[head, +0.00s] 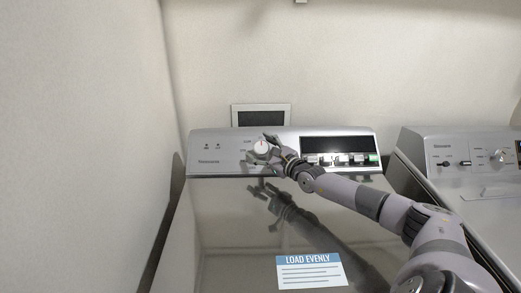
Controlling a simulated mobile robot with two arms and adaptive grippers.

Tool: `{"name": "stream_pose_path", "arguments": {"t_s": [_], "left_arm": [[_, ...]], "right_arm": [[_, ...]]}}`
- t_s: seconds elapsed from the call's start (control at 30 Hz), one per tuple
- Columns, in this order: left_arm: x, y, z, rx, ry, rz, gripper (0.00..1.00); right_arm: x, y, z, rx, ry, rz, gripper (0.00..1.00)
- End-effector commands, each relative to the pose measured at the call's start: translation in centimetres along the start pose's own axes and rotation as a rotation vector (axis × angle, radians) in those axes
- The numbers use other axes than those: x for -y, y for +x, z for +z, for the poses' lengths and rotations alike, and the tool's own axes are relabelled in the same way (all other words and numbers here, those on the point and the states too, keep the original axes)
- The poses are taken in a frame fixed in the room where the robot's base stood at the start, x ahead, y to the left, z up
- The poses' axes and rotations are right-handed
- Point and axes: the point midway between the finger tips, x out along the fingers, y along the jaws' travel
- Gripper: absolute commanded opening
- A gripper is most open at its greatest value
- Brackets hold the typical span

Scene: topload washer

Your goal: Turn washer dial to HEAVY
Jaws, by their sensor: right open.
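The washer's round white dial (261,147) is on the silver control panel (225,140), left of the dark display. Small labels around the dial are too small to read, so its setting cannot be told. My right gripper (270,150) reaches in from the lower right and is at the dial's right side. It is open, with its fingers close to the dial; whether they touch it cannot be told. The gripper hides part of the panel to the right of the dial. My left gripper is not in view.
The washer's glossy lid (230,225) reflects my arm and bears a "LOAD EVENLY" label (311,272). A row of buttons (340,159) sits under the display (335,145). A second machine (470,150) stands at right. A wall is close on the left.

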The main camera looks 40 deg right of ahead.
Motion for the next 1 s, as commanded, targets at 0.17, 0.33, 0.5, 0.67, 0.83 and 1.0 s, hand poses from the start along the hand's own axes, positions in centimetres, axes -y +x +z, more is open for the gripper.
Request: {"name": "stream_pose_path", "arguments": {"t_s": [0.17,0.33,0.5,0.67,0.83,1.0], "left_arm": [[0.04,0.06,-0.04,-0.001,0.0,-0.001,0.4],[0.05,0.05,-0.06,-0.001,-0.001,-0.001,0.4],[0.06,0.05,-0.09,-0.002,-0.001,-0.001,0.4],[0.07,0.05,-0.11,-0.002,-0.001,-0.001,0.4],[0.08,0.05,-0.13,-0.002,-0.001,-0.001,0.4],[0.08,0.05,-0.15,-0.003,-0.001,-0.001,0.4]], "right_arm": [[-0.03,0.23,0.02,0.0,0.002,0.0,0.64],[-0.03,0.22,0.02,0.0,0.001,0.001,0.64],[-0.03,0.21,0.02,0.0,0.001,0.0,0.54],[-0.02,0.21,0.02,0.0,0.001,0.0,0.43],[-0.02,0.21,0.02,0.0,0.001,0.0,0.32],[-0.02,0.2,0.02,0.0,0.001,0.0,0.2]]}}
